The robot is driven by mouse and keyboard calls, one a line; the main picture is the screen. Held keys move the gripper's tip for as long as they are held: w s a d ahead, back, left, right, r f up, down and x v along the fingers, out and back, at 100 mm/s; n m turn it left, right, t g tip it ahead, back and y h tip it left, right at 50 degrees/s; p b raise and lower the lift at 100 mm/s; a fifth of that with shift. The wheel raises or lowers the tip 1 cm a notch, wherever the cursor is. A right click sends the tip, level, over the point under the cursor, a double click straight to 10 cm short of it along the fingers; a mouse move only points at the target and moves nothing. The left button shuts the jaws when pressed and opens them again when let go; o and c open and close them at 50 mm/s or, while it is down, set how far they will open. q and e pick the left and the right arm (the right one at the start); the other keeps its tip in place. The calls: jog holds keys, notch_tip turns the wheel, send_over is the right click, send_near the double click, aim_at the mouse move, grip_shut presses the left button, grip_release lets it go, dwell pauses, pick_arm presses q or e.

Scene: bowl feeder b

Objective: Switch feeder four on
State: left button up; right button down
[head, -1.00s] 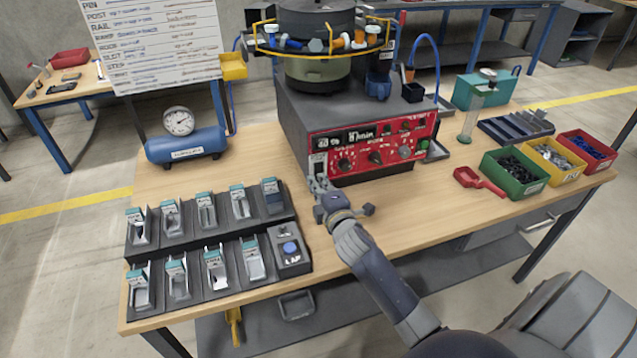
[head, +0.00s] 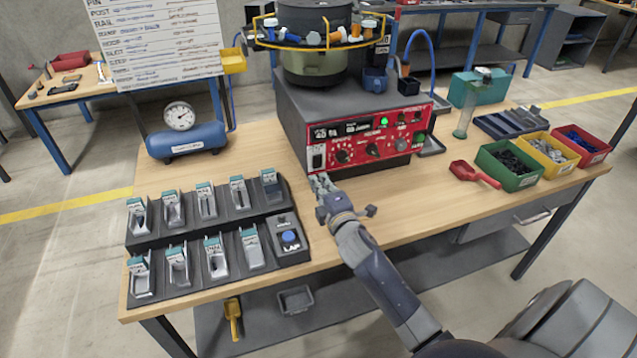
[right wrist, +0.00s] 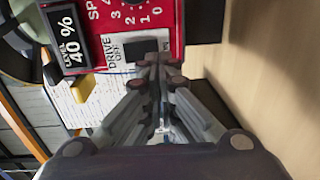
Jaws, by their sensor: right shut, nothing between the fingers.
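The bowl feeder (head: 300,103) stands at the back of the workbench, with a red control panel (head: 350,158) facing me. At the panel's lower left is a white drive switch plate (head: 317,157) with a dark rocker. In the right wrist view, the plate (right wrist: 115,52) reads DRIVE and OFF, and the fingertips partly cover the rocker (right wrist: 140,48). My right gripper (head: 319,180) is shut and empty, right at the switch; it also shows in the right wrist view (right wrist: 160,62). I cannot tell whether it touches. No number four is readable. My left gripper is not in view.
A black rack of teal-labelled holders (head: 190,227) fills the bench's left front. A blue air tank (head: 187,140) stands behind it. A red scoop (head: 472,174) and green (head: 510,168), yellow (head: 549,152) and red (head: 580,147) bins are on the right.

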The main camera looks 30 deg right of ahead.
jog(key=v, duration=0.3)
jog(key=shift+s+a+f, duration=0.1)
jog(key=shift+s+f, duration=0.2)
jog(key=shift+s, duration=0.1)
jog(key=v, duration=0.2)
jog(key=f+b+v, duration=0.1)
jog(key=v, duration=0.2)
jog(key=shift+s+a, duration=0.1)
jog(key=shift+s, duration=0.25)
jog(key=shift+s+f, duration=0.15)
jog(key=shift+s, duration=0.25)
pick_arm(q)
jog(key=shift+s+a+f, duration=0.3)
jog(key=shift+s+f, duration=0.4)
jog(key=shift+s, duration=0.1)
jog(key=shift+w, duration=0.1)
